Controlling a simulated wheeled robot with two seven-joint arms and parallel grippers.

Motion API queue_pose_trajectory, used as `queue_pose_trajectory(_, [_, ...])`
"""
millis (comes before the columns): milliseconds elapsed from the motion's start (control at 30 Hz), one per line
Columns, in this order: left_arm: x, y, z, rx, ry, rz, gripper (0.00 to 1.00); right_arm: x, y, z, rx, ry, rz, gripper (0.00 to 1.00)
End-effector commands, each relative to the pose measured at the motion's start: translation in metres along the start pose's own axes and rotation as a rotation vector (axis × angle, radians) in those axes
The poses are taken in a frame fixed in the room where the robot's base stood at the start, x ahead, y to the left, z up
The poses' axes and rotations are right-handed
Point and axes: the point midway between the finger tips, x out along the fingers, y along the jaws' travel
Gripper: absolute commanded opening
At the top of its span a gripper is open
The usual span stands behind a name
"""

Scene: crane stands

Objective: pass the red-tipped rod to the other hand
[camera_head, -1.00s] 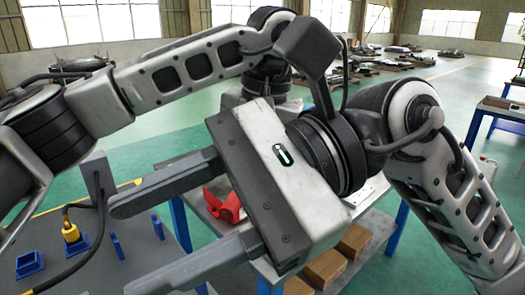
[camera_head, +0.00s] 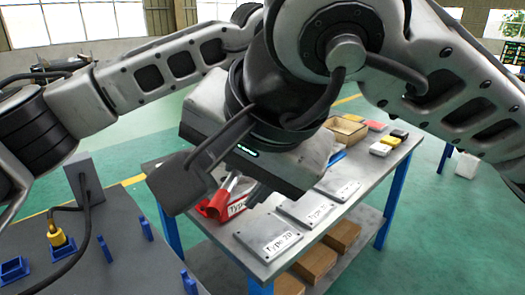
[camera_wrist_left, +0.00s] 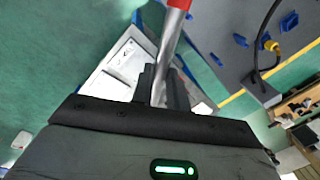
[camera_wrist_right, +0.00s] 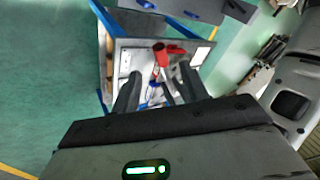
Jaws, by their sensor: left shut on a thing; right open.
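The red-tipped rod (camera_wrist_left: 172,40) is a silver shaft with a red end at the top edge of the left wrist view. My left gripper (camera_wrist_left: 166,85) is shut on it, and the red end sticks out beyond the fingers. In the head view my left gripper is hidden behind the right arm.
A grey table (camera_head: 256,258) holds flat labelled plates (camera_head: 268,238), a red object (camera_head: 216,207) and a small open box (camera_head: 345,130). Brown boxes (camera_head: 318,262) lie on its lower shelf. A darker table (camera_head: 110,265) at lower left carries blue fixtures and a yellow plug (camera_head: 57,238).

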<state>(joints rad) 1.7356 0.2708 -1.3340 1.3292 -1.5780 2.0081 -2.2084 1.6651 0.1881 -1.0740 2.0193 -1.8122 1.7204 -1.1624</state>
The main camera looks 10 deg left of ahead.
Motion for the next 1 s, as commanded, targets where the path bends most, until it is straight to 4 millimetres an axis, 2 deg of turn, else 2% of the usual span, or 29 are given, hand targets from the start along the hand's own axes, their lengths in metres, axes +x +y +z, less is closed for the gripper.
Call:
queue_pose_trajectory(100, [-0.001,0.0,0.0,0.0,0.001,0.0,0.0,0.024,0.0,0.001,0.0,-0.005,0.001,0.44])
queue_pose_trajectory(333, [-0.001,0.0,0.0,0.0,0.001,0.0,0.0,0.057,0.0,0.001,0.0,-0.004,0.0,0.44])
queue_pose_trajectory(500, [-0.001,0.0,0.0,0.0,0.001,0.0,0.0,0.067,0.0,0.001,0.0,-0.002,-0.001,0.44])
queue_pose_trajectory(767, [-0.001,0.0,0.0,0.0,0.001,0.0,0.0,0.068,0.0,0.001,-0.001,-0.002,-0.002,0.44])
queue_pose_trajectory(800, [-0.001,0.0,0.0,0.0,0.001,0.0,0.0,0.068,0.0,0.001,-0.001,-0.002,-0.002,0.42])
queue_pose_trajectory(933, [-0.001,0.0,0.0,0.0,0.001,0.0,0.0,0.068,0.0,0.001,-0.001,-0.002,-0.002,0.05])
queue_pose_trajectory(967, [-0.001,0.0,0.0,0.0,0.001,0.0,0.0,0.068,0.0,0.001,-0.001,-0.002,-0.001,0.0])
queue_pose_trajectory(1000, [-0.001,0.0,0.0,0.0,0.001,0.0,0.0,0.068,0.0,0.001,-0.001,-0.002,-0.001,0.0])
